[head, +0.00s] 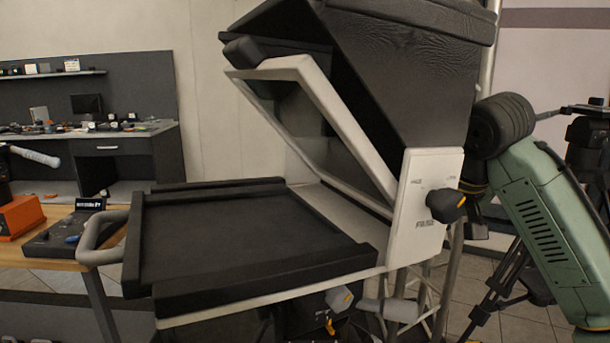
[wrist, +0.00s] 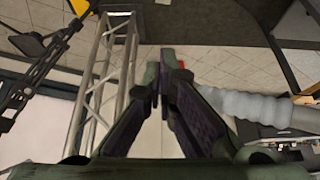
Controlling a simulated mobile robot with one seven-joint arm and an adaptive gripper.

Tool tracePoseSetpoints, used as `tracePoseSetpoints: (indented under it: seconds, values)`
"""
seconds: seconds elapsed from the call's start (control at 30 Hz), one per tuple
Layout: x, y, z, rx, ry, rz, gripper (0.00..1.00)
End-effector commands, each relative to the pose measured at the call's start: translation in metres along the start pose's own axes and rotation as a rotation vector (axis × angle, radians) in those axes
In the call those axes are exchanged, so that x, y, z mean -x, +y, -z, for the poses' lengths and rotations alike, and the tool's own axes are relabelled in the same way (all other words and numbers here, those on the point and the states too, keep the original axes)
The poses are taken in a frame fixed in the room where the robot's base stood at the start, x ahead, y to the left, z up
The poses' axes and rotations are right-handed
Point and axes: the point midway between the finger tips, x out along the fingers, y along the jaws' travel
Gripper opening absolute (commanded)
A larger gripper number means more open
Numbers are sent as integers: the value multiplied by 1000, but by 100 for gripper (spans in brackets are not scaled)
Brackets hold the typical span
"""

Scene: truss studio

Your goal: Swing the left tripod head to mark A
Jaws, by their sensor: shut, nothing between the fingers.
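My gripper (wrist: 172,55) shows in the wrist view with its dark fingers together and nothing between them. It is hidden in the head view. At the right in the head view, a black tripod (head: 505,275) stands partly behind my green arm. A black stand or tripod (wrist: 35,85) also shows at the left of the wrist view; I cannot tell whether it is the same one. At the left edge of the head view, a pale grip (head: 35,156) sticks out above an orange block (head: 22,217); I cannot tell whether it belongs to a tripod head. I cannot make out mark A.
A large teleprompter-like rig with a black tray (head: 245,235), tilted glass and white side plate (head: 425,200) fills the middle. A metal truss (wrist: 100,85) and a grey cylinder (wrist: 250,105) flank my fingers. A desk (head: 110,145) stands behind; tiled floor shows below.

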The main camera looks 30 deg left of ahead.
Motion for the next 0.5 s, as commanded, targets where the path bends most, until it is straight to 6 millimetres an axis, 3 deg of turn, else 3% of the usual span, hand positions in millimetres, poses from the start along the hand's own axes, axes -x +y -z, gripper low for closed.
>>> tracePoseSetpoints:
  seconds: [0.5]
  values:
    - [3,6,-5,-1,0,1,0]
